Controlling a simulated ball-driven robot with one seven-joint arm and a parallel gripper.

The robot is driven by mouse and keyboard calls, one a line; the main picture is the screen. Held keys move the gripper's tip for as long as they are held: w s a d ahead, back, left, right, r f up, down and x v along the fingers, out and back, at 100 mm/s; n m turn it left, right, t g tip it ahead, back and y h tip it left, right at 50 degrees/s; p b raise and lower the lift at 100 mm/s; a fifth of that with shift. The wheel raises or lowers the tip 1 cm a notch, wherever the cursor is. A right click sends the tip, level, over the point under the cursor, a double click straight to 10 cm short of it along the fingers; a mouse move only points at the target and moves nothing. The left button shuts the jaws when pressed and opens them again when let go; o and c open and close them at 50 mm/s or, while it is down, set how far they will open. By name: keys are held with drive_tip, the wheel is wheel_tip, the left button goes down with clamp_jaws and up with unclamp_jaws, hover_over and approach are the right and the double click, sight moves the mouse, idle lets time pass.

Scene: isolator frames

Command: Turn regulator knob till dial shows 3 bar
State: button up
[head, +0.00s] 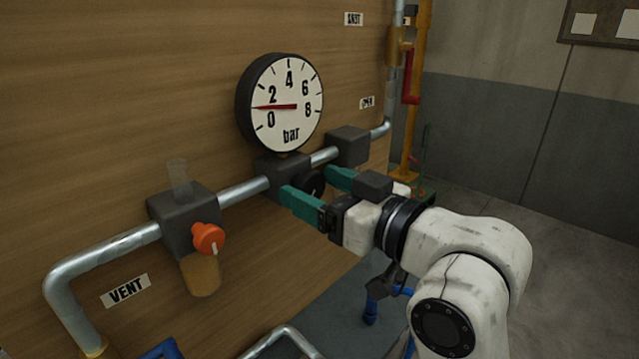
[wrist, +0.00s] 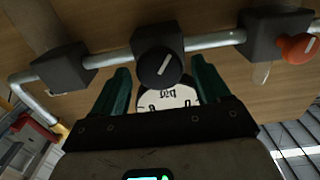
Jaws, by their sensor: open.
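The round dial (head: 290,82), marked 0 to 8 bar, is on the wooden panel. Its red needle (head: 276,107) points left, between 0 and 2, at about 1 bar. Below it is the black regulator knob (head: 314,185), on a dark block on the pipe. In the wrist view the knob (wrist: 160,67) shows a white line, tilted. My gripper (head: 309,183) is open, its green fingers either side of the knob with a visible gap on each side. The wrist view also shows the fingers (wrist: 158,68); part of the dial shows upside down between them.
An orange knob (head: 208,238) on another dark block (head: 175,216) is left of the regulator, above a VENT label (head: 125,290). A third block (head: 347,146) is to the right. The metal pipe (head: 127,242) joins them along the panel.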

drive_tip(key=shift+a, duration=0.1)
drive_tip(key=shift+c, duration=0.4)
drive_tip(key=c, duration=0.9)
drive_tip(key=shift+m+p, duration=0.3)
drive_tip(key=shift+p, duration=0.1)
drive_tip(key=shift+r+m+p, duration=0.2)
drive_tip(key=shift+m+p, duration=0.7)
drive_tip(key=shift+p, duration=0.1)
drive_tip(key=m+p, duration=0.4)
drive_tip(key=shift+w+p, duration=0.15)
drive_tip(key=shift+p, duration=0.15)
drive_tip(key=m+p, duration=0.3)
drive_tip(key=m, duration=0.1)
drive_tip(key=shift+f, duration=0.1)
drive_tip(key=shift+d+f+m+p, duration=0.15)
drive_tip(key=shift+m+p, duration=0.4)
drive_tip(key=shift+m, duration=0.4)
drive_tip(key=shift+d+f+m+p, duration=0.1)
drive_tip(key=shift+m+p, duration=0.45)
drive_tip(key=shift+m, duration=0.4)
drive_tip(key=shift+w, duration=0.1)
